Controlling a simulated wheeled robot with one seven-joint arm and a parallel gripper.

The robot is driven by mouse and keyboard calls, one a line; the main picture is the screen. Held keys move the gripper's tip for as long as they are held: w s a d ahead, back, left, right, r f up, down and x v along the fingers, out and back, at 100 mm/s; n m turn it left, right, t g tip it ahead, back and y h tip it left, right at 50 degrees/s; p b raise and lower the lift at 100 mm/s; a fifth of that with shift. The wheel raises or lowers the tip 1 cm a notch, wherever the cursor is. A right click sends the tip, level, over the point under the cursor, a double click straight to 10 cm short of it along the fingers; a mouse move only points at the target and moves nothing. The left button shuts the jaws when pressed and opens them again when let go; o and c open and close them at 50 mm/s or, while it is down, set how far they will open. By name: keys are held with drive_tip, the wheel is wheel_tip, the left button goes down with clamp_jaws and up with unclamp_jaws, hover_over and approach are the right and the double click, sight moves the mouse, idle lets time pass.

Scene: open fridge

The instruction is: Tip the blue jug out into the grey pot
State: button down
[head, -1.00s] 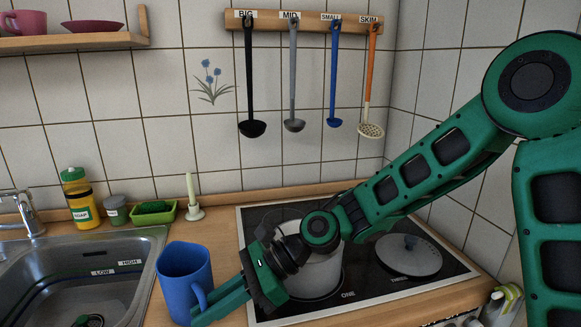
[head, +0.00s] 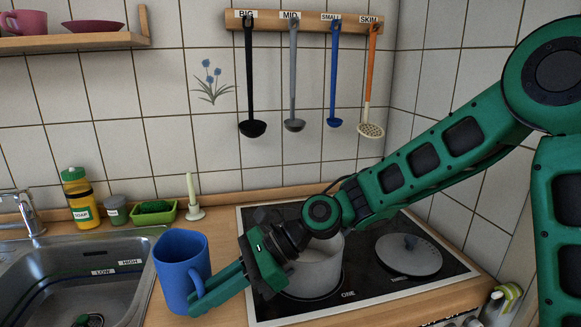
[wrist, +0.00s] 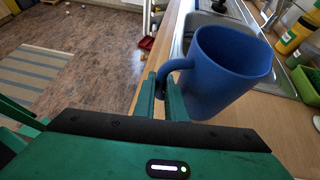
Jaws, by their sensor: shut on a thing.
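The blue jug (head: 180,265) is between the sink and the hob in the head view, roughly upright, its opening up. My gripper (head: 205,293) is shut on its handle, which is also seen in the wrist view (wrist: 176,66), where the jug (wrist: 222,75) fills the upper middle. The jug's contents cannot be seen. The grey pot (head: 318,272) stands on the hob to the right of the jug, partly hidden behind my gripper and wrist. Its opening is mostly covered from view.
The sink (head: 75,275) is left of the jug. A lid (head: 408,258) lies on the hob's right side. A candle (head: 192,195), green tray (head: 153,215) and soap bottle (head: 80,200) stand at the back. Several ladles hang on the wall above.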

drive_tip(key=shift+r, duration=0.9)
drive_tip(key=shift+s, duration=0.1)
